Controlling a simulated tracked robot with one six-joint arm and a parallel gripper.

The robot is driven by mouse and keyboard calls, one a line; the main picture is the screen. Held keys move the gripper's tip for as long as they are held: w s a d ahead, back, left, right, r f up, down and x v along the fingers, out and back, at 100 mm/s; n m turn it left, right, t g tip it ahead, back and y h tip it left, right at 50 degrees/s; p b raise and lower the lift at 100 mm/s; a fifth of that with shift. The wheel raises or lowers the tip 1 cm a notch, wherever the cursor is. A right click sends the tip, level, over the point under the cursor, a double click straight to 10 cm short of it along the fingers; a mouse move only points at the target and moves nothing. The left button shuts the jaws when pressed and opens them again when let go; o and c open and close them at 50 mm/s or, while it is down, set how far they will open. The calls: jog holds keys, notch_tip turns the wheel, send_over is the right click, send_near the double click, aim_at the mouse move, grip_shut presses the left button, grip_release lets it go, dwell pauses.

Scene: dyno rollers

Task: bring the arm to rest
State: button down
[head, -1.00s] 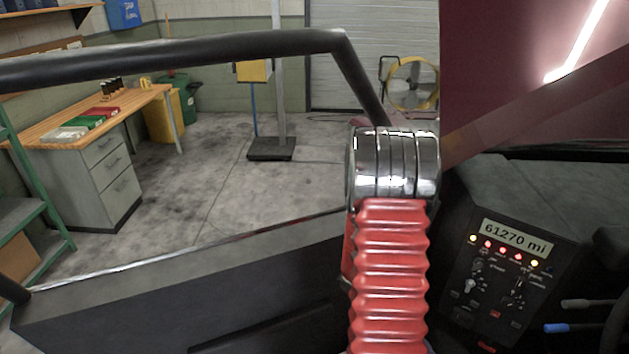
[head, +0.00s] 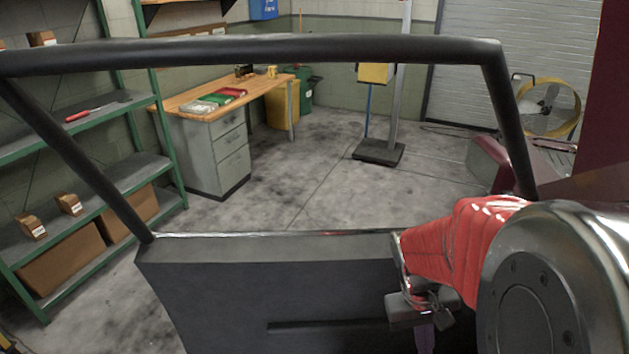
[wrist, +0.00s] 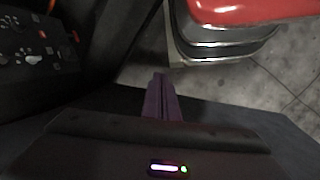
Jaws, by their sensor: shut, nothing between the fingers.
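My arm, with its red ribbed sleeve and a large chrome joint, fills the lower right of the head view. The arm bends back from the joint toward the door. My gripper (head: 427,340) hangs below the sleeve's end, in front of the door's inner side, and is partly cut off by the picture's bottom edge. In the wrist view my gripper's purple fingers (wrist: 160,97) lie together with nothing between them.
The dark door panel (head: 260,285) and its black window frame (head: 300,48) stand close before me. A control panel (wrist: 35,45) is at the wrist view's upper left. Beyond the door are a green shelf (head: 80,132), a workbench (head: 262,88), a yellow fan (head: 548,105) and open concrete floor.

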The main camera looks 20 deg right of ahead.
jog(key=w+a+r+n+t+y, duration=0.1)
jog(key=w+a+r+n+t, duration=0.2)
jog(key=a+r+t, duration=0.5)
jog(key=a+r, duration=0.8)
jog(key=a, duration=0.1)
jog(key=shift+w+a+r+y, duration=0.25)
jog(key=shift+a+y, duration=0.1)
jog(key=shift+y, duration=0.05)
jog(key=shift+d, duration=0.1)
